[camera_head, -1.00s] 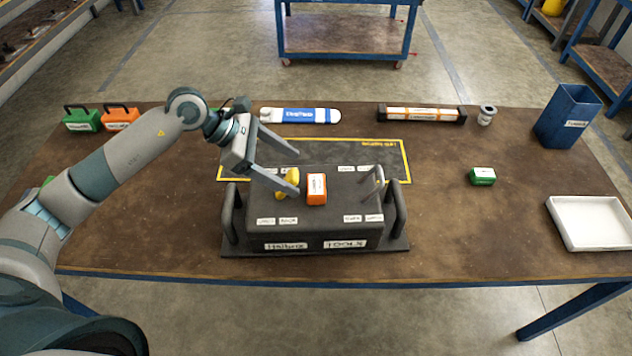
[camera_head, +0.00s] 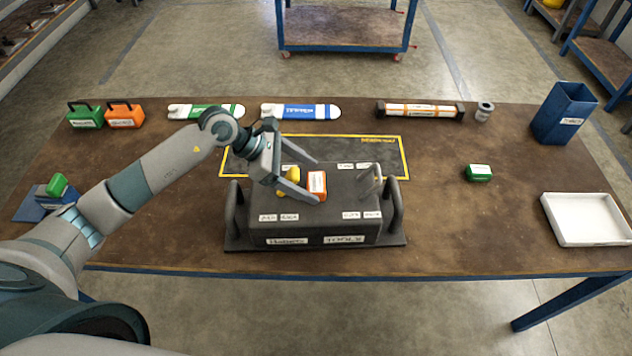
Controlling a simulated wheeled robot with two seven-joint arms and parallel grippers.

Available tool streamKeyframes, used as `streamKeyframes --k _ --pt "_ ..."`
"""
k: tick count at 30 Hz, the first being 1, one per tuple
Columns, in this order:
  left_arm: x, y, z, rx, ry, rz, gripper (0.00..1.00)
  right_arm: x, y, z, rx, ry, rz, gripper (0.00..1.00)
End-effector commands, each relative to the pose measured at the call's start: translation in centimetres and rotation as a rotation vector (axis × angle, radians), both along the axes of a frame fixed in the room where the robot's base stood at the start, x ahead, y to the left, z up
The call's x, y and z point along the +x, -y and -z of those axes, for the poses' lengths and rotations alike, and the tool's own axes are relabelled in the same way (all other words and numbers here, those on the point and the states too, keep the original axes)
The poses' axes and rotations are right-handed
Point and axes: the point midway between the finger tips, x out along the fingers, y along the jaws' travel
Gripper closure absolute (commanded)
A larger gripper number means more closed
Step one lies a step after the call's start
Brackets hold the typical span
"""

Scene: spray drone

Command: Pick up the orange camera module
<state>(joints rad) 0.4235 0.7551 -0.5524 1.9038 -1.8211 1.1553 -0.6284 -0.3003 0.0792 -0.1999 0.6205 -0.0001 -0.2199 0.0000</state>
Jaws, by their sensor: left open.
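The orange camera module (camera_head: 317,183) is a small orange block with a white label. It rests on top of the dark grey tool stand (camera_head: 315,228), near its middle. My left gripper (camera_head: 318,180) is open, with its two fingers pointing right. The near finger reaches to the left side of the module and the far finger extends behind it. I cannot tell whether either finger touches it. A yellow object (camera_head: 290,179) stands on the stand just left of the module, partly between the fingers. My right gripper is not in view.
The stand has side handles, the right one (camera_head: 396,207). Behind it lies a yellow-bordered mat (camera_head: 395,155). Green (camera_head: 205,111) and blue (camera_head: 300,111) bars lie at the back. A green box (camera_head: 478,172), white tray (camera_head: 590,220) and blue bin (camera_head: 565,112) are right. The table's front right is clear.

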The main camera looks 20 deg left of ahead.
Motion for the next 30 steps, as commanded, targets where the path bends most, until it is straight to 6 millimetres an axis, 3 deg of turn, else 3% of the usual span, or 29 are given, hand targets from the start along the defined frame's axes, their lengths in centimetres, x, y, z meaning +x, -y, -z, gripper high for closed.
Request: streamKeyframes --k 1,7,24,26,30 --pt "0.2 0.4 -0.1 -0.002 -0.003 -0.001 0.23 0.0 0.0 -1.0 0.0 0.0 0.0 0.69" --pt "0.7 1.8 1.7 -0.003 -0.002 -0.001 0.23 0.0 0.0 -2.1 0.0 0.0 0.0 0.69" --pt "0.9 2.2 2.3 0.0 0.0 0.0 0.23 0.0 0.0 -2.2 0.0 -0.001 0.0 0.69" --pt "0.9 2.2 2.3 0.0 0.0 0.0 0.33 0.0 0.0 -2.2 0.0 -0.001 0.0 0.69" --pt "0.9 2.2 2.3 0.0 0.0 0.0 0.66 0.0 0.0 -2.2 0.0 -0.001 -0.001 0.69"
